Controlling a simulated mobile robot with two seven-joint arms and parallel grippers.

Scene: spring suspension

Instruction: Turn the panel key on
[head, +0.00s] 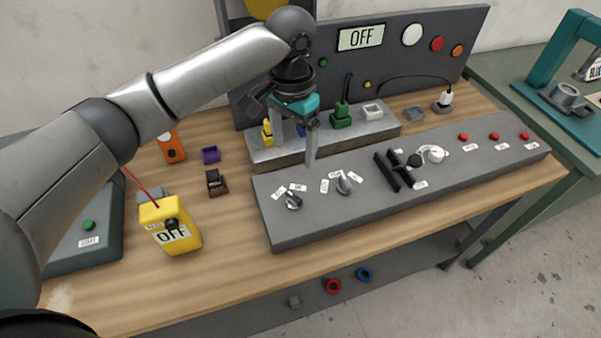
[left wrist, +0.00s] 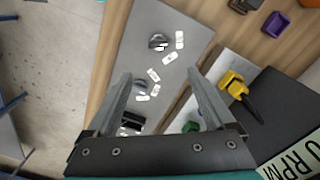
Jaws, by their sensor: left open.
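The grey sloped panel (head: 410,165) lies along the front of the wooden table. Two small dark turn switches with white labels sit on its left part: a left one (head: 292,201), also in the left wrist view (left wrist: 158,42), and a right one (head: 344,185), also in the left wrist view (left wrist: 138,88). I cannot tell for sure which is the key. My left gripper (head: 293,154) is open and empty, pointing down above the panel's rear left edge, apart from both switches. My right gripper is not in view.
A metal block (head: 285,150) behind the panel carries yellow, blue and green pieces. A black handle (head: 395,170) and a white round piece (head: 432,154) stand on the panel's middle. A yellow box (head: 170,226) reading OFF stands at left. Table space in front is clear.

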